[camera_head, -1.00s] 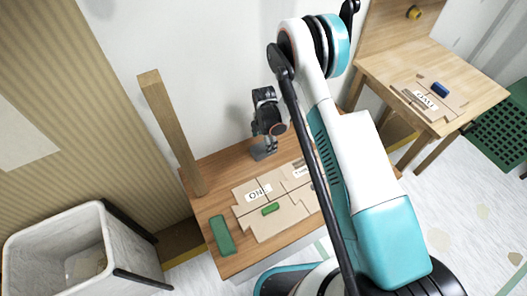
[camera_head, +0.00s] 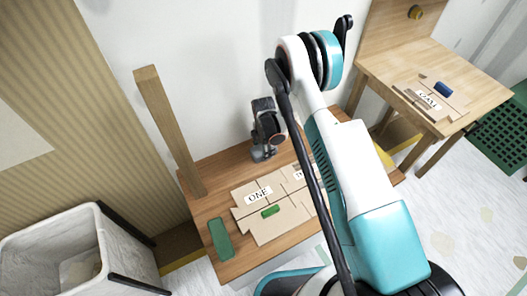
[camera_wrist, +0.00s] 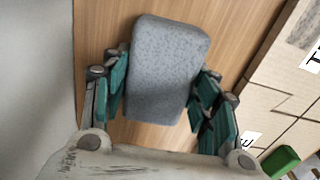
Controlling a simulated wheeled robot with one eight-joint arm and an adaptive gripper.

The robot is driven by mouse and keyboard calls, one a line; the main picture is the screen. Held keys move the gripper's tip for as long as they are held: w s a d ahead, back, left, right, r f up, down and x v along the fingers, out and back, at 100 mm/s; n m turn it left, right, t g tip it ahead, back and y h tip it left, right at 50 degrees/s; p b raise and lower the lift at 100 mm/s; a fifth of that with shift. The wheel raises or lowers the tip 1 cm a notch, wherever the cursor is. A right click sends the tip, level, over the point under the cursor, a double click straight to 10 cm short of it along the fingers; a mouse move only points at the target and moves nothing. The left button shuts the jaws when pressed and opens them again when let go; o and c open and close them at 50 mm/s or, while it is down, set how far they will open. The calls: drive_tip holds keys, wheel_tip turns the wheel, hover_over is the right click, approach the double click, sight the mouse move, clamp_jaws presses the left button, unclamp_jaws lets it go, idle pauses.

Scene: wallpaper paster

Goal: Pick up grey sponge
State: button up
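The grey sponge (camera_wrist: 167,70) is a speckled block with rounded corners, lying on the wooden table in the wrist view. My gripper (camera_wrist: 163,82) is open, with one teal-padded finger on each side of the sponge. Narrow gaps seem to show between the pads and the sponge, so I see no firm hold. In the head view my gripper (camera_head: 264,140) points down over the back of the table, near the wall. The sponge cannot be told apart clearly from the gripper there.
A green pad (camera_head: 221,239) lies at the table's front left. A wooden post (camera_head: 170,130) stands at the left. A bin (camera_head: 125,240) and second table (camera_head: 470,80) stand apart.

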idle(0.3)
wheel_tip(320, 180, up, 20)
drive_tip(key=p, duration=0.6)
drive_tip(key=shift+p, duration=0.4)
